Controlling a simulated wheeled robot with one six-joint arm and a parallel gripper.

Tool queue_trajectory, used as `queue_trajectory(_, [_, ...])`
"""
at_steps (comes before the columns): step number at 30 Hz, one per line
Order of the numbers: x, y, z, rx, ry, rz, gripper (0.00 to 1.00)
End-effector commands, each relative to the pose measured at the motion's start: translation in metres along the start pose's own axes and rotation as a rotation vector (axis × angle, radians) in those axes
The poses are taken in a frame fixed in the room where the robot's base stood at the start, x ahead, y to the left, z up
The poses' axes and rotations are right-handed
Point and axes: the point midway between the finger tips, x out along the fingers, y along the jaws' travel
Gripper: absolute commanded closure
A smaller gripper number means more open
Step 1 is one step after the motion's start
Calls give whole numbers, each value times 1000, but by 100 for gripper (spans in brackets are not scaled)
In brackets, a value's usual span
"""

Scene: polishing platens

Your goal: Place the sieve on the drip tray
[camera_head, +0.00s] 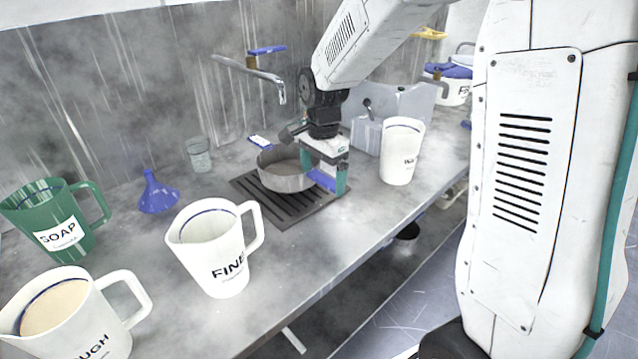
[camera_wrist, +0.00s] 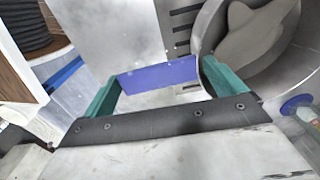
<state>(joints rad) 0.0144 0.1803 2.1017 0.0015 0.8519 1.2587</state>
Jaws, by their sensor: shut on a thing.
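The sieve (camera_head: 284,180) is a round grey metal pan. It is over the dark slotted drip tray (camera_head: 286,214), seemingly level; I cannot tell whether it rests on it or hangs just above. My gripper (camera_head: 322,178) is at the sieve's right side, its teal fingers shut on the blue handle. In the wrist view my gripper (camera_wrist: 158,88) has the blue handle (camera_wrist: 158,78) between its fingers, and the sieve's round wall and bowl (camera_wrist: 255,40) show at upper right. Part of the drip tray's slots (camera_wrist: 180,22) shows beside it.
A white jug (camera_head: 402,150) stands right of the tray. A FINE jug (camera_head: 215,245), a ROUGH jug (camera_head: 75,310), a green SOAP jug (camera_head: 55,215) and a blue funnel (camera_head: 158,192) stand left. A tap (camera_head: 255,70) projects behind. The counter's front edge lies close to the tray.

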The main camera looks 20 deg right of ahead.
Motion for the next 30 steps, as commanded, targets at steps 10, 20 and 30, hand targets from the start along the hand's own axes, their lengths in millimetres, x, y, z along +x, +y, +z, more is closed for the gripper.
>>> queue_trajectory(10, [28,-11,1,1,-1,3,48])
queue_trajectory(20, [37,-11,1,1,0,1,0])
queue_trajectory(30, [24,-12,1,1,1,-2,0])
